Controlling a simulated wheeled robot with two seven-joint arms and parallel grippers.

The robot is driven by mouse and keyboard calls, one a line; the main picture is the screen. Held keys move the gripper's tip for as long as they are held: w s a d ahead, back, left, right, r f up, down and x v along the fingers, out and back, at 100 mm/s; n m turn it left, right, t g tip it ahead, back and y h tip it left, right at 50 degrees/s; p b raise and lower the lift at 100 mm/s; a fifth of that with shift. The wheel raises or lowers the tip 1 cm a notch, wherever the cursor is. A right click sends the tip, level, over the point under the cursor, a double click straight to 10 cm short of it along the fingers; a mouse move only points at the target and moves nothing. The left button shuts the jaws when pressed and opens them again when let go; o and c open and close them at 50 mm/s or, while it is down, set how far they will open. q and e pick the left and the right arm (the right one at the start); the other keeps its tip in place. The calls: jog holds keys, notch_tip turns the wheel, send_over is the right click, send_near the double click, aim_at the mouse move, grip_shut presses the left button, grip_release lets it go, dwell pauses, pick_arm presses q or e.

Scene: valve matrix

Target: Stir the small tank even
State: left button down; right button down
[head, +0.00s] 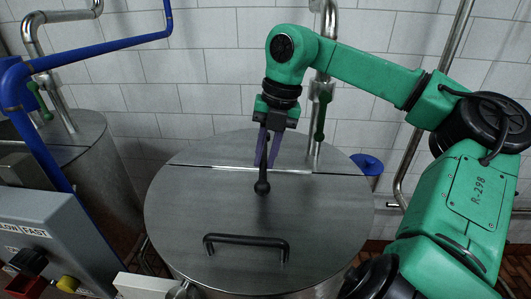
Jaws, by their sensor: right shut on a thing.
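A round steel tank (185,215) stands in the middle, with a flat lid split by a seam and a black bar handle (247,239) on its front part. A second steel tank (95,165) is at the left; I cannot tell which one is the small tank. My right gripper (265,162) points down over the middle tank's lid near the seam. Its purple fingers are shut on a dark rod with a rounded black end (262,187). I cannot tell whether that end touches the lid. The tank's inside is hidden. My left gripper is out of view.
A grey control box (45,235) with a SLOW/FAST label, a dark knob (28,262) and a yellow knob (68,284) is at the left front. Blue pipe (110,45) crosses the upper left. A steel pipe with a green lever (320,115) rises behind the tank.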

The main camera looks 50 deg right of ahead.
jog(key=shift+r, duration=0.1)
dwell(0.3)
jog(key=shift+d, duration=0.1)
jog(key=c, duration=0.8)
grip_release()
jog(key=shift+s+d, duration=0.1)
jog(key=shift+d+r, duration=0.1)
jog(key=shift+r, duration=0.35)
jog(key=r, duration=0.4)
jog(key=s+d+r, duration=0.1)
jog(key=r, duration=0.4)
jog(key=s+r, duration=0.1)
jog(key=r, duration=0.3)
jog(key=shift+d+r, duration=0.15)
jog(key=shift+d, duration=0.25)
